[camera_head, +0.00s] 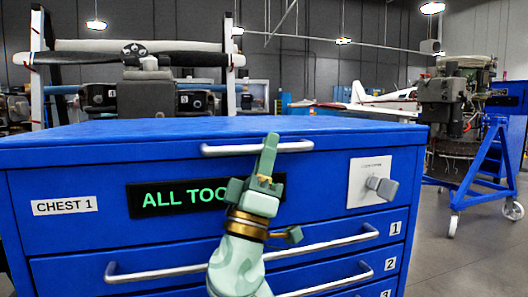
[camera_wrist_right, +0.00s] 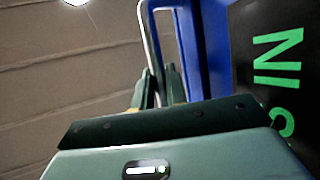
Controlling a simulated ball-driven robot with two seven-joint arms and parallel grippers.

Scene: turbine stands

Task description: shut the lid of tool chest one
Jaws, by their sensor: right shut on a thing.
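Tool chest one (camera_head: 110,262) is a blue cabinet labelled "CHEST 1" that fills the front of the head view. Its blue lid (camera_head: 130,130) lies flat across the top, with no gap seen at its front edge. A silver lid handle (camera_head: 222,150) runs along the front of the lid. My right gripper (camera_head: 269,150) is shut on this handle, right of its middle. The right wrist view shows the fingers (camera_wrist_right: 159,88) at the handle bar (camera_wrist_right: 149,40). The fingers' exact contact is partly hidden. My left gripper is not in view.
Below the lid are a dark sign (camera_head: 165,196) with green letters, partly hidden by my arm, a white plate with a grey knob (camera_head: 381,187) and several drawers with silver handles (camera_head: 330,243). An engine on a blue stand (camera_head: 480,165) stands behind right. Floor (camera_head: 465,255) is clear at right.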

